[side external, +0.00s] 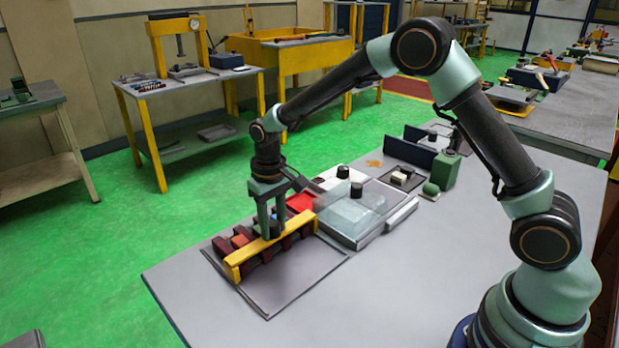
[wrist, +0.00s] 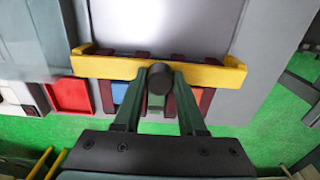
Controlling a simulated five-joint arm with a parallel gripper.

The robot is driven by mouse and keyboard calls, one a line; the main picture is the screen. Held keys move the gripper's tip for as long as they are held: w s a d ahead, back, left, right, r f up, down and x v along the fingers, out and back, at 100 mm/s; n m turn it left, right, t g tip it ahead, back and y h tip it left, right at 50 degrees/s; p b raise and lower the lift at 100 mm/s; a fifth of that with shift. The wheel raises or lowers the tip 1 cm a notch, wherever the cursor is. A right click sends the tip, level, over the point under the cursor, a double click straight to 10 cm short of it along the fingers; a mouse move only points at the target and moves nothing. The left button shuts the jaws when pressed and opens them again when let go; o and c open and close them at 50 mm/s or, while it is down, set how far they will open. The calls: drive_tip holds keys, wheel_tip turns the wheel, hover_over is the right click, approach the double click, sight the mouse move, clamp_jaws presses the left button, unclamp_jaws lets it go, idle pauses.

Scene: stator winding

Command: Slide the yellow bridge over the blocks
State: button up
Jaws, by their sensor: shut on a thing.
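The yellow bridge (side external: 262,246) is a long bar with a short leg at each end. It lies across a row of dark red blocks (side external: 221,247), with a blue block (side external: 240,241) and an orange one among them. My gripper (side external: 268,234) points down at the middle of the bar, its fingers closed on the bridge's dark knob. In the wrist view the bridge (wrist: 110,66) spans the picture crosswise, the fingers meet at the round knob (wrist: 160,78), and the red, blue and orange (wrist: 189,97) blocks show beneath and beside it. Whether the bar touches the blocks, I cannot tell.
A red tray (side external: 301,202) and a clear-lidded box (side external: 352,212) with a black knob stand behind to the right. The table's front (side external: 400,290) is clear.

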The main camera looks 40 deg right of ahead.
drive_tip(key=shift+w+a+f, duration=0.1)
drive_tip(key=shift+w+f, duration=0.05)
drive_tip(key=shift+w, duration=1)
drive_tip(key=shift+w+a+f, duration=0.1)
drive_tip(key=shift+w+f, duration=0.05)
drive_tip(key=shift+w, duration=0.95)
drive_tip(key=o, duration=0.9)
drive_tip(key=shift+o, duration=0.2)
drive_tip(key=shift+d, duration=0.3)
drive_tip(key=shift+r, duration=0.1)
drive_tip(key=shift+w+r, duration=0.15)
drive_tip(key=shift+r, duration=2.95)
